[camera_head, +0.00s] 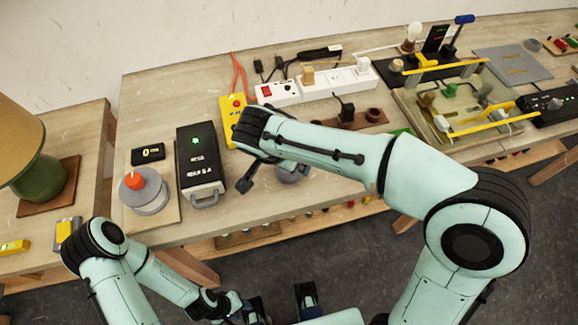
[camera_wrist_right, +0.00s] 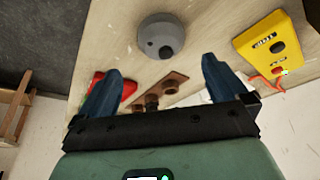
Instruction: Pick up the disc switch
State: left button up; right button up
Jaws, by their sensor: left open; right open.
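The disc switch (camera_wrist_right: 161,36), a round grey disc with dark spots on its face, lies on the wooden table in the right wrist view. In the head view only part of it (camera_head: 291,174) shows below my right forearm, which hides the rest. My right gripper (camera_wrist_right: 163,67) is open and empty; the disc lies beyond the gap between its fingertips, apart from both. My left gripper (camera_head: 281,299) is open and empty at the bottom of the head view, in front of the table and away from the disc.
A yellow meter (camera_wrist_right: 272,45) lies to the right of the disc in the wrist view. A brown board with cups (camera_wrist_right: 160,92) is close by. A black box with a handle (camera_head: 202,165) and a red-topped grey round device (camera_head: 148,196) stand at the left in the head view.

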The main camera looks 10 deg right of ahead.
aim_at(287, 178)
jog(key=x, duration=0.8)
jog(key=shift+w, duration=0.25)
jog(key=c, duration=1.1)
